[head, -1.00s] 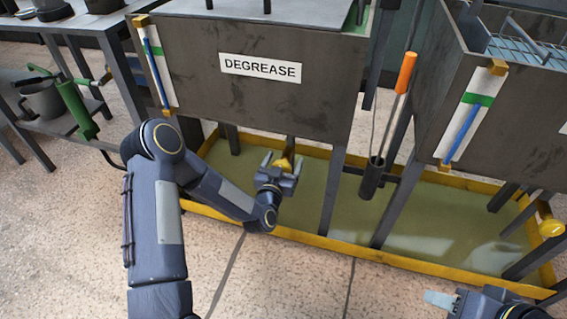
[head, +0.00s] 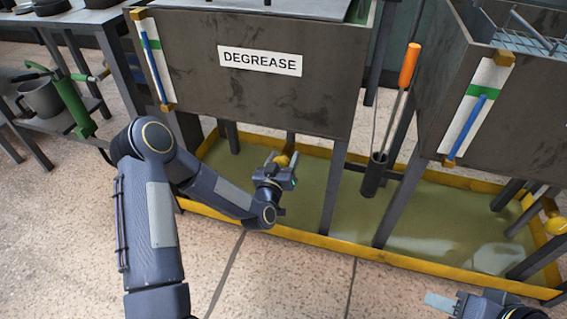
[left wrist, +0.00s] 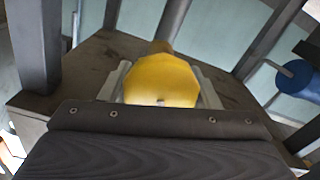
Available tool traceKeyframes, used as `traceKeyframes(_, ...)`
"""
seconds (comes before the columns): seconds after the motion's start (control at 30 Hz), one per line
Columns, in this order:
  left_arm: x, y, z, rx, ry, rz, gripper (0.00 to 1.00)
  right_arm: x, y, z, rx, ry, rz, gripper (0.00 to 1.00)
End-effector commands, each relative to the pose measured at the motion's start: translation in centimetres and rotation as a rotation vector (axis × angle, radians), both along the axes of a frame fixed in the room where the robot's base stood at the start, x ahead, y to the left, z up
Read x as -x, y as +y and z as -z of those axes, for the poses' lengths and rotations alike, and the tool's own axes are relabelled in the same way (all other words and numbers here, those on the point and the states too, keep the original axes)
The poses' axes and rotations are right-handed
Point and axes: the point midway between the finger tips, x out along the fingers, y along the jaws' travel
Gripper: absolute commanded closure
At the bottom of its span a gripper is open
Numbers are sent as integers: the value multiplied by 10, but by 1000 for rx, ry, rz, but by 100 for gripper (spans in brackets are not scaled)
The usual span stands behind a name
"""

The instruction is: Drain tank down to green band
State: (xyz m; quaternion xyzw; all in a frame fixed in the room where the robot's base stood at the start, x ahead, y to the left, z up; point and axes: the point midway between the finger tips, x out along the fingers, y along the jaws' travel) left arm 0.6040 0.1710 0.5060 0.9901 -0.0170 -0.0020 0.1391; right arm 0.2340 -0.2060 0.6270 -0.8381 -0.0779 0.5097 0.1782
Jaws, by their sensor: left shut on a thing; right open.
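The DEGREASE tank (head: 215,85) is a dark metal box on legs. Its gauge (head: 157,72) at the left corner has a blue column with its top above the green band (head: 151,45). A yellow valve knob (head: 282,160) is under the tank. My left gripper (head: 280,168) is shut on this knob, which fills the space between the fingers in the left wrist view (left wrist: 160,82). My right gripper (head: 442,302) is open and empty at the bottom right, partly out of frame.
A second tank (head: 530,125) stands right, with its own gauge (head: 476,108) and yellow knob (head: 556,226). A yellow-rimmed tray (head: 330,243) with greenish liquid lies below. An orange-handled tool (head: 409,65) stands between tanks. A shelf (head: 60,120) is at left.

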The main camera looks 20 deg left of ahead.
Motion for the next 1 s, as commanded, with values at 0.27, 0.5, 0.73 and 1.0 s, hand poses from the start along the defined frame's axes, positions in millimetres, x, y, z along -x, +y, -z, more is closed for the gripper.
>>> traceKeyframes(0.27,0,2,4,235,8,-1,67,0,0,24,0,0,0,59)
traceKeyframes(0.5,0,3,4,397,16,0,67,0,0,36,0,0,0,59)
traceKeyframes(0.73,0,3,4,489,19,0,67,0,0,42,0,0,0,59)
traceKeyframes(1.0,0,3,3,524,21,-1,67,0,0,43,0,0,0,59)
